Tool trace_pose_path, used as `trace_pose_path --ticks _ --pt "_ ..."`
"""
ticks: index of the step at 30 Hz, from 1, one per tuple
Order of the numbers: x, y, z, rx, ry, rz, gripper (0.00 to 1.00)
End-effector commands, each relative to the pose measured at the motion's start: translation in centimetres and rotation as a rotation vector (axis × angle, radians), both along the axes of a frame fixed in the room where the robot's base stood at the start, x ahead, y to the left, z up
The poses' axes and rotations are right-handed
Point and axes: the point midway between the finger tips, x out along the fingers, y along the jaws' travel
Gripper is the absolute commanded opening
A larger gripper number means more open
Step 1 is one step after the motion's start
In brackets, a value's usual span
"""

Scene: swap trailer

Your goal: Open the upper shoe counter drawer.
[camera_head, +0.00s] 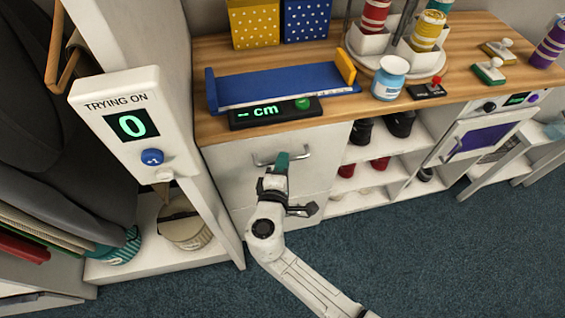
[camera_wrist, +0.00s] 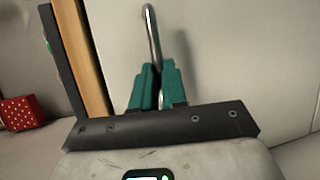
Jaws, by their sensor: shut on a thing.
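The upper shoe counter drawer (camera_head: 228,158) is a pale front panel under the wooden counter top, with a curved metal bar handle (camera_head: 262,161). It looks flush with the counter front. The pale drawer front (camera_wrist: 225,60) fills the background there. Part of the lower front is hidden behind my arm.
On the counter (camera_head: 215,50) stand a blue measuring tray (camera_head: 275,84), a "cm" display (camera_head: 275,112) and a white-and-blue jar (camera_head: 389,78). Open shoe shelves (camera_head: 365,205) are right of the drawer. A "TRYING ON" panel (camera_head: 128,122) is at left. Blue carpet (camera_head: 420,255) is clear in front.

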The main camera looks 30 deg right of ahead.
Motion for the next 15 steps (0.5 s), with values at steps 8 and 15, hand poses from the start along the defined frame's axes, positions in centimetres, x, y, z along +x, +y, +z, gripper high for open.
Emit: trace_pose_path --ticks 8,15 --pt "-2.7 0.6 -0.1 0.0 0.004 0.001 0.0" --pt "-8.3 2.0 -0.1 0.0 0.006 0.003 0.0"
